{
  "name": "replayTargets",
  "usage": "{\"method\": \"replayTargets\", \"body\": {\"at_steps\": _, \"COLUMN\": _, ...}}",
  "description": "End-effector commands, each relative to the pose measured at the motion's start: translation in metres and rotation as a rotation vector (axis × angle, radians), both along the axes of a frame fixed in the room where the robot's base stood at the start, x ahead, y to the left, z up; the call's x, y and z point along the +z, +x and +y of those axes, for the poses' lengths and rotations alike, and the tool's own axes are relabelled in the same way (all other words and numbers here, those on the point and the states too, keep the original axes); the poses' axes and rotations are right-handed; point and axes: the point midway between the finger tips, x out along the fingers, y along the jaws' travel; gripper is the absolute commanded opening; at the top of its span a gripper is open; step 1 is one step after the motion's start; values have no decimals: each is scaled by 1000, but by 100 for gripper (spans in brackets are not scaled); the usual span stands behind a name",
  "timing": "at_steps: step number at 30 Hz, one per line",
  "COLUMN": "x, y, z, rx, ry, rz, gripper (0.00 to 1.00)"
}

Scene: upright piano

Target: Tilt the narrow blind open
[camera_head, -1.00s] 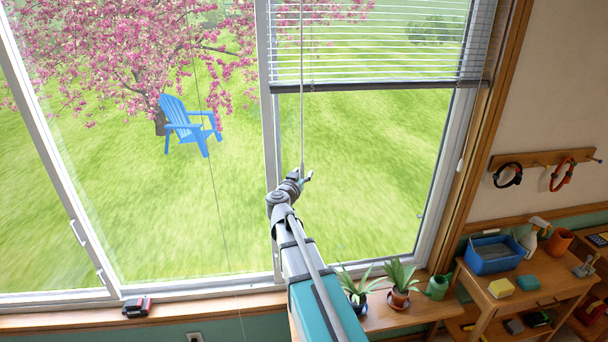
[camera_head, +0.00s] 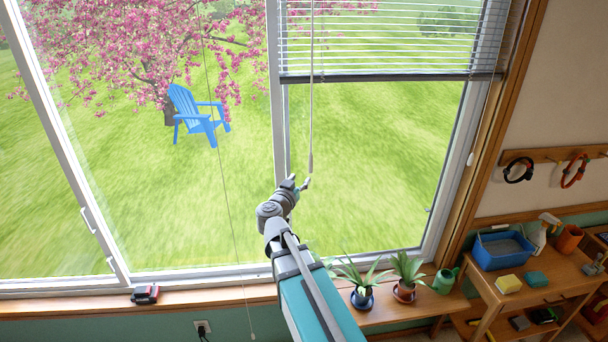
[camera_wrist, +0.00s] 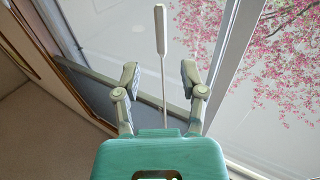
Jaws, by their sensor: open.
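The narrow blind (camera_head: 395,45) hangs over the upper part of the right window pane. Its slats show gaps with the garden visible through them, and its dark bottom rail (camera_head: 390,77) is level. A thin pale tilt wand (camera_head: 311,120) hangs from the blind, with a thicker lower end just above my gripper (camera_head: 298,183). In the wrist view the wand (camera_wrist: 161,35) runs between the two spread fingers of my gripper (camera_wrist: 164,88). The fingers are apart from it on both sides. I cannot tell its depth relative to the fingertips.
A long thin cord (camera_head: 226,175) hangs left of my arm. Potted plants (camera_head: 362,296) and a green watering can (camera_head: 445,280) stand at lower right. A wooden bench (camera_head: 540,285) holds a blue tub (camera_head: 500,252). A dark red object (camera_head: 145,294) lies on the sill.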

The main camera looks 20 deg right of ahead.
Motion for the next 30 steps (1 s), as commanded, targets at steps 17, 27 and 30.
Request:
{"method": "replayTargets", "body": {"at_steps": 17, "x": 0, "y": -15, "z": 16, "rx": 0, "ry": 0, "rz": 0, "gripper": 54}}
{"method": "replayTargets", "body": {"at_steps": 27, "x": 0, "y": -14, "z": 17, "rx": 8, "ry": -1, "rz": -4, "gripper": 54}}
{"method": "replayTargets", "body": {"at_steps": 30, "x": 2, "y": -11, "z": 21, "rx": 39, "ry": -7, "rz": -17, "gripper": 54}}
